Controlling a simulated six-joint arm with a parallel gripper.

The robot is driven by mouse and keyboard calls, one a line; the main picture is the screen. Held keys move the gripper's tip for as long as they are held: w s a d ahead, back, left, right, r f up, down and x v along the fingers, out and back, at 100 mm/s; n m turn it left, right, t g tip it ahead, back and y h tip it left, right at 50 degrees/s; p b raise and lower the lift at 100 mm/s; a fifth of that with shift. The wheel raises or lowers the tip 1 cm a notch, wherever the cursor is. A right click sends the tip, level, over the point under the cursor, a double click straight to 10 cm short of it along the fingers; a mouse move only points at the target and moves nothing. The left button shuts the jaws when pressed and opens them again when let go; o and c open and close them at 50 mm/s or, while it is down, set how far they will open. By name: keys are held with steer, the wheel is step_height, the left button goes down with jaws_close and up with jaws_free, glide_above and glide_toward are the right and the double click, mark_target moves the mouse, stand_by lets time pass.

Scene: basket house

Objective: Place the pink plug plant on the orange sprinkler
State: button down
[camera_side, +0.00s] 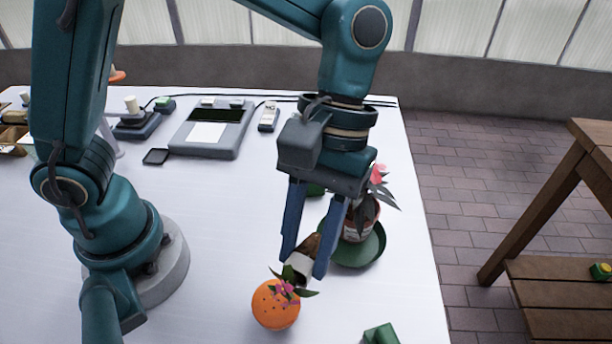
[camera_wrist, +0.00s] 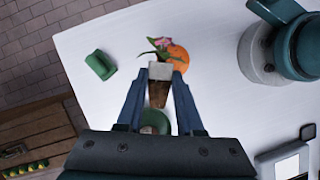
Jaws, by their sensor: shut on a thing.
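My gripper (camera_side: 303,268) is shut on the pink plug plant (camera_side: 286,289), gripping its pale, brown-ended plug between the fingertips. The plant is tipped over, with its green leaves and pink flower pointing down and away from the fingers. The orange sprinkler (camera_side: 275,308) is a round orange head with small holes, near the front of the white table. In the side view the flower overlaps the sprinkler's top; I cannot tell whether they touch. In the wrist view the plant (camera_wrist: 160,72) lies just left of the sprinkler (camera_wrist: 179,57) and partly covers it.
A potted plant stands on a green saucer (camera_side: 372,252) behind my gripper. A green object (camera_side: 380,334) lies at the front right, also in the wrist view (camera_wrist: 100,65). A grey device (camera_side: 212,128) and small items sit at the back. A wooden bench (camera_side: 560,285) stands right of the table.

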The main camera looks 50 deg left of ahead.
steer(key=s+d+m+y, duration=0.1)
steer(key=s+d+m, duration=0.1)
steer(key=s, duration=0.7)
steer(key=shift+d+f+m, duration=0.15)
steer(key=shift+d+m, duration=0.15)
steer(key=shift+d, duration=0.4)
steer(key=shift+f, duration=4.8)
steer(key=shift+f, duration=0.1)
steer(key=c, duration=0.5)
jaws_free()
steer(key=shift+f, duration=0.1)
steer(key=shift+c, duration=0.2)
